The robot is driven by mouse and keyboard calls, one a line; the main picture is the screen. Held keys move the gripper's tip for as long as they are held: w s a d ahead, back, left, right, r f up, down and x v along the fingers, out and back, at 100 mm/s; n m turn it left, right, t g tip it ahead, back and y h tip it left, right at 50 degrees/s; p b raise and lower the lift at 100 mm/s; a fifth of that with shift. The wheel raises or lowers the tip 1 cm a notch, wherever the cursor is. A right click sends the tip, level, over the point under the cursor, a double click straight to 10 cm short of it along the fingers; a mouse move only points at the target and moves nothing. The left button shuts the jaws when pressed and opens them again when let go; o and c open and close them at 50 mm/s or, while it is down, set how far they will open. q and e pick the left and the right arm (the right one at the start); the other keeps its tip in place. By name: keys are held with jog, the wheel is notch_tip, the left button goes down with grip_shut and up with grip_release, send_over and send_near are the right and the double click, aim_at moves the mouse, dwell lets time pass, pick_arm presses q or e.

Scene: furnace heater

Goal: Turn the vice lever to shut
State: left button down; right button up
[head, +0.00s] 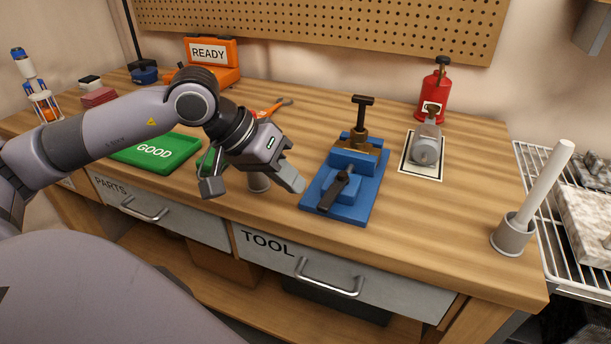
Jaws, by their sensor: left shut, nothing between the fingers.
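The blue vice (371,195) is on the wooden workbench, right of the middle. A dark lever (336,190) lies slanted across its front block, its lower end toward the front edge. A dark T-shaped handle (362,112) stands upright on a bronze part at the back of the vice. My left gripper (294,182) is shut and empty. Its fingertips are just left of the vice in the head view, apart from the lever. Whether they touch the base cannot be told. My right gripper is out of view.
A grey metal part (427,148) sits on a framed mat right of the vice, with a red bottle (434,95) behind. A pale rod (543,185) stands in a holder at the right. Bench between is clear.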

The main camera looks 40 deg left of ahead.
aim_at(323, 197)
pick_arm(q)
jog(key=shift+w+d+r+p, duration=0.1)
jog(key=shift+d+p, duration=0.05)
jog(key=shift+d, duration=0.35)
jog(key=shift+w+d+r+p, duration=0.1)
jog(key=shift+d+p, duration=0.05)
jog(key=shift+d, duration=0.3)
jog(key=shift+d+f, duration=0.1)
jog(key=shift+d, duration=0.45)
jog(key=shift+d+f+b, duration=0.1)
jog(key=shift+d+b, duration=0.4)
jog(key=shift+d, duration=0.1)
jog(key=shift+s+d, duration=0.1)
jog(key=shift+d, duration=0.1)
